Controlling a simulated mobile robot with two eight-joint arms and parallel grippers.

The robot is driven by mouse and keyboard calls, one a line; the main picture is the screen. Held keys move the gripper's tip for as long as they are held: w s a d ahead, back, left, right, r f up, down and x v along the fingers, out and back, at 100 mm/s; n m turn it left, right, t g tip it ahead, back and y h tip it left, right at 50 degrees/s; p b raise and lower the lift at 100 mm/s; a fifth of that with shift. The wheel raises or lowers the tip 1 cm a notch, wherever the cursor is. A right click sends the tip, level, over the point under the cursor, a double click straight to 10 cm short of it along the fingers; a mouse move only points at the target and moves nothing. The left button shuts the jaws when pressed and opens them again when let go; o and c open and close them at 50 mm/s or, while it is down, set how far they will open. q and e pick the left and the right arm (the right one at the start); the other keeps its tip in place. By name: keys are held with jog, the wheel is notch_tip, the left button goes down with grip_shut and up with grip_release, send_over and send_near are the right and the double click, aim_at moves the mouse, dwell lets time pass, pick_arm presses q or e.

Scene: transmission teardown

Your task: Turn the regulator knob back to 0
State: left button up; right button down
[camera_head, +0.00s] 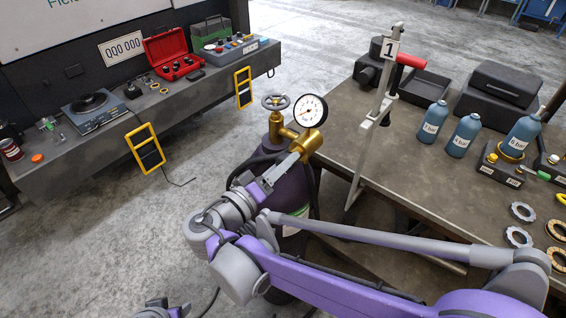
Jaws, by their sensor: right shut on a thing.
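The gas cylinder (294,195) is dark purple and stands upright beside the workbench. A grey handwheel valve (275,102) and a brass regulator (307,143) are on top of it. A round white gauge (310,110) faces me; its needle is too small to read surely. My right gripper (294,159) reaches in from the lower left of the regulator and is shut on the brass regulator knob, which its fingers largely hide. Any 0 mark on the knob cannot be seen. A piece of my left arm shows at the bottom edge, without its fingers.
The right workbench (355,133) carries blue bottles (433,121), dark boxes and metal rings. The left bench (50,179) holds a red case (172,56) and devices. Open floor lies between.

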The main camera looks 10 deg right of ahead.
jog(key=n, duration=0.6)
jog(key=shift+f, duration=0.1)
jog(key=n, duration=0.3)
jog(key=shift+n, duration=0.4)
jog(key=n+b, duration=0.1)
jog(key=n, duration=0.2)
jog(key=shift+n+g, duration=0.3)
jog(key=n, duration=0.7)
jog(key=shift+f+h+b, duration=0.1)
jog(key=shift+h+b, duration=0.2)
jog(key=shift+b, duration=0.1)
jog(key=n, duration=0.3)
jog(key=shift+n+b, duration=0.45)
jog(key=shift+n, duration=1.35)
jog(key=shift+c, duration=1.4)
grip_release()
